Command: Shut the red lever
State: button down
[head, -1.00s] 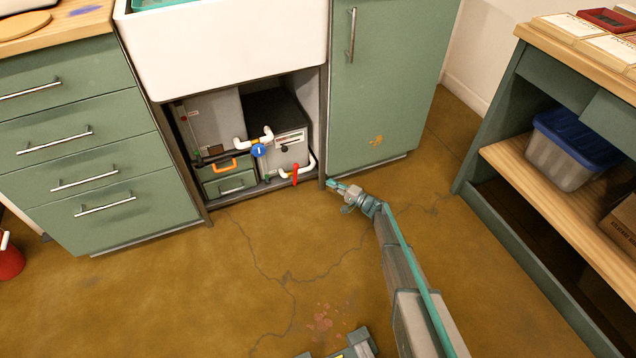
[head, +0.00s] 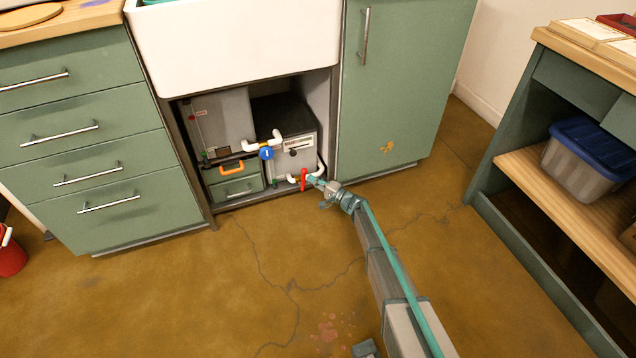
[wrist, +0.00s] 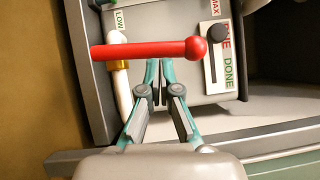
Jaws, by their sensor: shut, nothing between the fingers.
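The red lever (head: 303,180) is on the white pipe low in the open bay under the sink. In the wrist view the lever (wrist: 145,50) lies across the picture, with its round knob at the right end. My gripper (head: 314,180) is at the lever, just to its right in the head view. In the wrist view my gripper (wrist: 157,64) is shut and empty, its fingertips at the lower edge of the lever's bar. I cannot tell whether they touch it.
A blue valve handle (head: 266,153) and an orange handle (head: 232,168) are close by in the bay. A black slider knob (wrist: 217,34) on a labelled panel is right of the lever's knob. The green cabinet door (head: 400,90) stands right of the bay. The floor in front is clear.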

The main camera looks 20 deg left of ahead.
jog(key=shift+s+a+r+n+g+h+b, duration=0.3)
jog(key=shift+s+a+n+h+b, duration=0.15)
jog(key=shift+a+n, duration=0.25)
jog(key=shift+s, duration=0.1)
jog(key=shift+f, duration=0.1)
